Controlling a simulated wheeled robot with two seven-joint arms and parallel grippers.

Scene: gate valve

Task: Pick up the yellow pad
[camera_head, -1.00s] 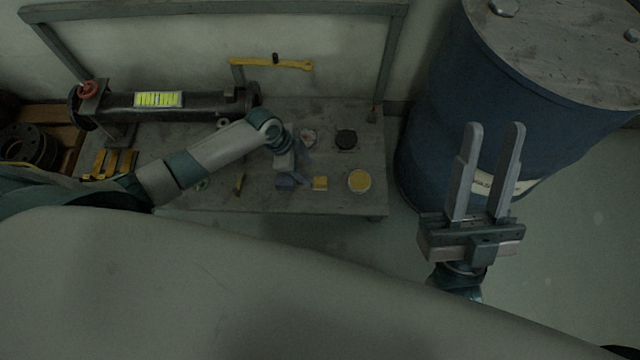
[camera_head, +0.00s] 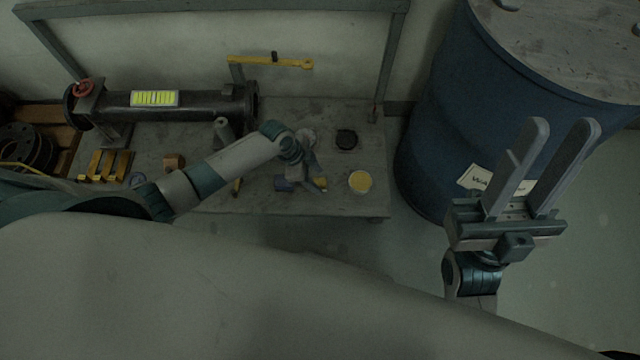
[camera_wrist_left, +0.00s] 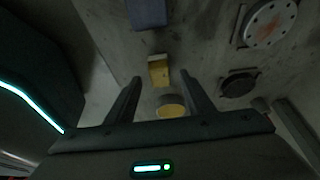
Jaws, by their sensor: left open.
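The yellow pad (camera_head: 322,184), a small yellow block, lies on the grey workbench (camera_head: 255,204), partly hidden by my left gripper (camera_head: 308,178) in the head view. In the left wrist view the pad (camera_wrist_left: 158,71) shows whole, a little beyond the gap between the open, empty fingers of my left gripper (camera_wrist_left: 158,80). I cannot tell how high the fingers are above the bench. My right gripper (camera_head: 563,128) is open and empty, in front of the blue drum, away from the bench.
A round yellow-topped tin (camera_head: 360,181) stands right of the pad. A blue block (camera_head: 283,184) lies to its left. A black round part (camera_head: 346,139) and a grey flange (camera_wrist_left: 269,22) lie behind. A dark pipe (camera_head: 205,104) lies at the back left. The blue drum (camera_head: 440,150) stands at the right.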

